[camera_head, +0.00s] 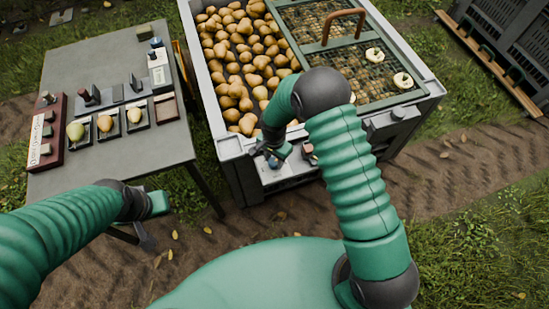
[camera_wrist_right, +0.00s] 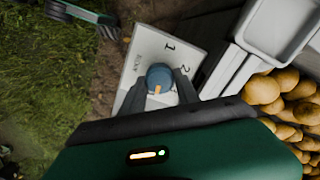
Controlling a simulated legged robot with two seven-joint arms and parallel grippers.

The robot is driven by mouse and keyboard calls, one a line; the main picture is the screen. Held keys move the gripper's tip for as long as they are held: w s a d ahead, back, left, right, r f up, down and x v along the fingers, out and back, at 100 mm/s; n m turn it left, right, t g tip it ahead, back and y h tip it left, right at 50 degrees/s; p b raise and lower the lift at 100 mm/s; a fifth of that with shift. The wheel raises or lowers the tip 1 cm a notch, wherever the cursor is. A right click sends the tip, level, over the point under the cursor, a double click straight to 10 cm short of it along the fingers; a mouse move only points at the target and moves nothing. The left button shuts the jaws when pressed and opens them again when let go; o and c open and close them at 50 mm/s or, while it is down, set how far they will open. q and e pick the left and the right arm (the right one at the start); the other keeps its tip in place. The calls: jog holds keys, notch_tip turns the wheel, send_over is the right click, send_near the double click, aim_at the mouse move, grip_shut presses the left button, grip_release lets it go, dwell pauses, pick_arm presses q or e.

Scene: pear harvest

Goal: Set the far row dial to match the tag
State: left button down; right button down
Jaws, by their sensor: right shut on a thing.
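A blue round dial (camera_wrist_right: 159,75) sits on a white plate (camera_wrist_right: 143,50) with the numerals 1 and 2 and small lettering. An orange mark on the dial faces the bottom of the right wrist view, between my fingers. My right gripper (camera_wrist_right: 161,92) is shut on the dial, one finger on each side. In the head view, my right gripper (camera_head: 270,155) is at the white panel (camera_head: 290,172) on the bin's near side. A tag that gives a setting cannot be read clearly. My left gripper (camera_head: 158,203) hangs by the table's near corner; its fingers are unclear.
The large grey bin (camera_head: 225,147) holds many pears, with a green mesh lid (camera_head: 323,45) over its right part. A grey table (camera_head: 85,65) at left bears pears in small trays, a red-brown board with a white label (camera_head: 36,145) and small devices. Grass and soil surround them.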

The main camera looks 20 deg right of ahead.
jog(key=n, duration=0.1)
jog(key=n+p, duration=0.1)
jog(key=n, duration=0.2)
jog(key=shift+s+a, duration=0.2)
jog(key=shift+a, duration=0.05)
jog(key=n+p, duration=0.1)
jog(key=n, duration=0.4)
jog(key=shift+p, duration=0.35)
jog(key=n+p, duration=0.1)
jog(key=n, duration=0.3)
jog(key=shift+n, duration=0.3)
jog(key=n, duration=0.4)
jog(key=shift+s+d+p, duration=0.1)
jog(key=shift+p, duration=0.3)
jog(key=n, duration=0.5)
jog(key=shift+p, duration=0.4)
jog(key=n, duration=0.4)
jog(key=shift+d+n+p, duration=0.1)
jog(key=shift+n+p, duration=0.2)
jog(key=shift+p, duration=0.05)
jog(key=n, duration=0.5)
jog(key=shift+d+p, duration=0.1)
jog(key=shift+p, duration=0.2)
jog(key=shift+w+n, duration=0.25)
jog(key=shift+n, duration=0.75)
jog(key=shift+w+d+r, duration=0.1)
